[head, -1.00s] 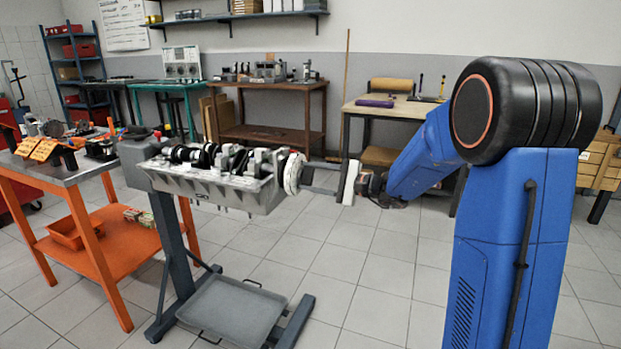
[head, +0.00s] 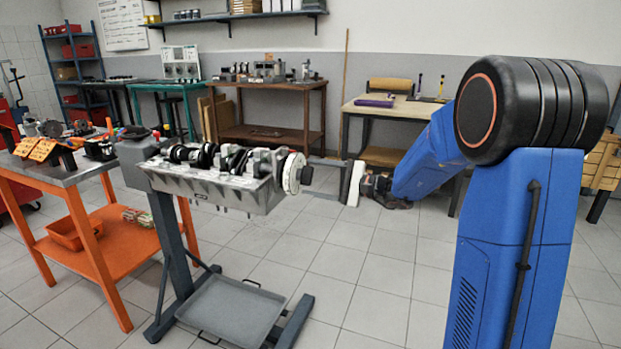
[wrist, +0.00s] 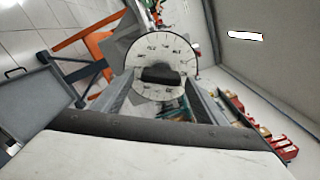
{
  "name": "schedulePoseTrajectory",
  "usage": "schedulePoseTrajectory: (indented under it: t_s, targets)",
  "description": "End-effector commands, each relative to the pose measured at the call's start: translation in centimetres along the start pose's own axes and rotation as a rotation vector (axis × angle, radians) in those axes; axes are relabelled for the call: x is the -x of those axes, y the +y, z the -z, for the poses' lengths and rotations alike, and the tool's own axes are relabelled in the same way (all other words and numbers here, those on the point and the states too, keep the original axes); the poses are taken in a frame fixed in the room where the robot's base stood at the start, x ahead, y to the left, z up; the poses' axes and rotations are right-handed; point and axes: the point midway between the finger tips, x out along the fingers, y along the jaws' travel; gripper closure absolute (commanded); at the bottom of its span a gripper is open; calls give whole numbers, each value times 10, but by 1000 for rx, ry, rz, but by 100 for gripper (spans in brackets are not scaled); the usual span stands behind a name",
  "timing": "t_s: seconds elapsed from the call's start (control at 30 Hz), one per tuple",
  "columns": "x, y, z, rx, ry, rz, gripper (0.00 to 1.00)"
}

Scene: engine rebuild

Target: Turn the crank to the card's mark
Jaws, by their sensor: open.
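The crankshaft (head: 232,158) lies in a grey engine block (head: 205,190) on a stand. At its right end is a pale round disc (head: 291,174) with a dark bar handle (head: 306,175) at its centre. In the wrist view the disc (wrist: 165,58) faces me, with marks around its rim, too small to read. The dark bar (wrist: 161,76) lies nearly level across it. My gripper (head: 311,174) is open just right of the disc, apart from it. In the wrist view its fingers flank the bar without visible contact. I cannot pick out the card.
An orange bench (head: 82,178) with parts stands left of the engine stand. A grey drip tray (head: 232,308) lies below the block. Two wooden tables stand behind, and a white chart (head: 123,24) hangs on the back wall. The tiled floor in front is clear.

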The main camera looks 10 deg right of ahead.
Motion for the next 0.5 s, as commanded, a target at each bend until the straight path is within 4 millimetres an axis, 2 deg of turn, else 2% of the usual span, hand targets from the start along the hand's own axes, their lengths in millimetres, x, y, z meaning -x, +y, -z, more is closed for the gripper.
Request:
schedulePoseTrajectory:
  t_s: [0.5]
  targets:
    - [89,-1,1,0,3,3,34]
